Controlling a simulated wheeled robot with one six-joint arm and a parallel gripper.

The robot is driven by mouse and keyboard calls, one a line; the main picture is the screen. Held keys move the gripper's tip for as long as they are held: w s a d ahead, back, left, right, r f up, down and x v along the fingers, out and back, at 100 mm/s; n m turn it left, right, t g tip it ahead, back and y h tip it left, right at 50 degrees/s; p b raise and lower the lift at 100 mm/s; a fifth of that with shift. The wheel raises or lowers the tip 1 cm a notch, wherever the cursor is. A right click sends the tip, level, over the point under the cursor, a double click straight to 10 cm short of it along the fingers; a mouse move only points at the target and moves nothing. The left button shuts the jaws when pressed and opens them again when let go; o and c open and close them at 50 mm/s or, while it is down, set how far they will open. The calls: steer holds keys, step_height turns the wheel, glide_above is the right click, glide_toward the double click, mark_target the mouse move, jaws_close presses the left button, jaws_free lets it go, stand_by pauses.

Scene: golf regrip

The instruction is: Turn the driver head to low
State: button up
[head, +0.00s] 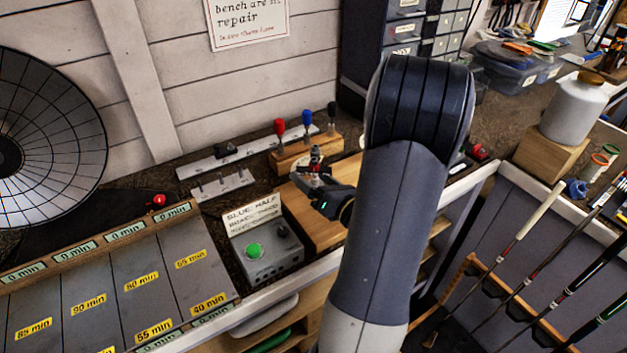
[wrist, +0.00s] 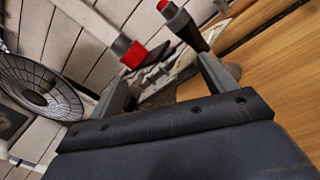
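My gripper (head: 322,190) is over the wooden board at the back of the bench, partly hidden by my arm. In the wrist view its two fingers (wrist: 162,76) stand apart, with no thing clearly clamped between them. Just beyond the fingertips are a dark piece with a red block (wrist: 131,52) and a dark upright piece with a red band (wrist: 180,20). A small black and red upright piece (head: 315,155) shows by the gripper in the head view. I cannot tell for sure which piece is the driver head, nor its setting.
A wooden block (head: 292,160) with red, blue and black handled tools stands behind the gripper. A grey box (head: 272,258) with a green button, black knob and sign stands front left. Labelled trays (head: 130,290) lie left. Clubs (head: 500,260) lean at right.

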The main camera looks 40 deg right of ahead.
steer(key=shift+o, duration=1.3)
steer(key=s+b, duration=0.1)
steer(key=s, duration=0.9)
steer(key=shift+s+d+b, duration=0.15)
steer(key=shift+s+b, duration=0.25)
steer(key=shift+w, duration=0.1)
steer(key=shift+w+a+p, duration=0.2)
steer(key=shift+w+p, duration=0.7)
steer(key=shift+w, duration=4.45)
steer(key=shift+s, duration=0.1)
